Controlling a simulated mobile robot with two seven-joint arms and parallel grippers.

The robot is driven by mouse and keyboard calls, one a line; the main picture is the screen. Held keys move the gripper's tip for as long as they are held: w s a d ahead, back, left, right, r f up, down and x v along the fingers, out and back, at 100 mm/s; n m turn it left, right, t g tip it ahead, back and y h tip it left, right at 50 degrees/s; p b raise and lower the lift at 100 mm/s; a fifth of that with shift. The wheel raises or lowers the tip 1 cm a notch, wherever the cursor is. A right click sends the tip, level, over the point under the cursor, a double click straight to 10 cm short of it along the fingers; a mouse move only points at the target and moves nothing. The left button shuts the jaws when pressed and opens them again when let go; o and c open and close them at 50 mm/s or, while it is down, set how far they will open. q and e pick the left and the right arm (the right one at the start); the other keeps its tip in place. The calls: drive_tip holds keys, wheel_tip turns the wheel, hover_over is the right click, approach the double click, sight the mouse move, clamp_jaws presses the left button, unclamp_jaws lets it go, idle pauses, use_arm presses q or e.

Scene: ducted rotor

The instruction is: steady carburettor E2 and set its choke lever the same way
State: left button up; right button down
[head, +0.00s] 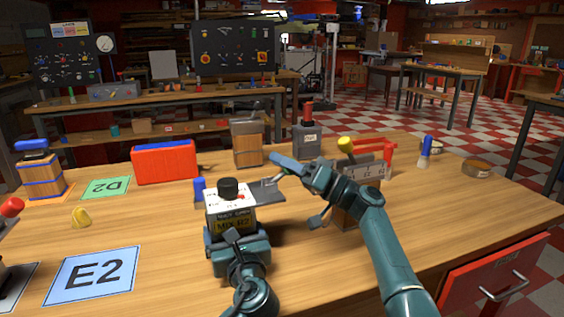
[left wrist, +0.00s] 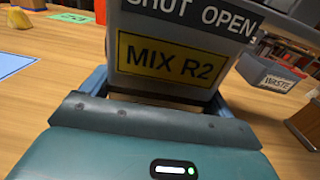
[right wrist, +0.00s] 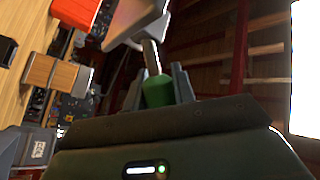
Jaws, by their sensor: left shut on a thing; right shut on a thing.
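The carburettor (head: 230,203) is a box with a white top, a black knob and a yellow label reading MIX R2. In the left wrist view its front (left wrist: 170,55) also reads SHUT OPEN. My left gripper (head: 237,236) is shut on its lower body, a finger at each side. A grey plate (head: 267,191) sticks out to its right. My right gripper (head: 280,168) is beside that plate. In the right wrist view it is shut on a green grip (right wrist: 157,90) on a short metal rod, apparently the choke lever. The lever's exact setting is hard to read.
A blue E2 card (head: 92,275) lies bare at the left front, and a green D2 card (head: 105,188) behind it. A red box (head: 164,163), a wooden block (head: 247,150) and a grey bin (head: 306,140) stand behind.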

drive_tip(key=c, duration=1.1)
unclamp_jaws()
drive_tip(key=shift+c, duration=0.2)
wheel_tip(320, 180, up, 10)
drive_tip(key=shift+c, duration=0.5)
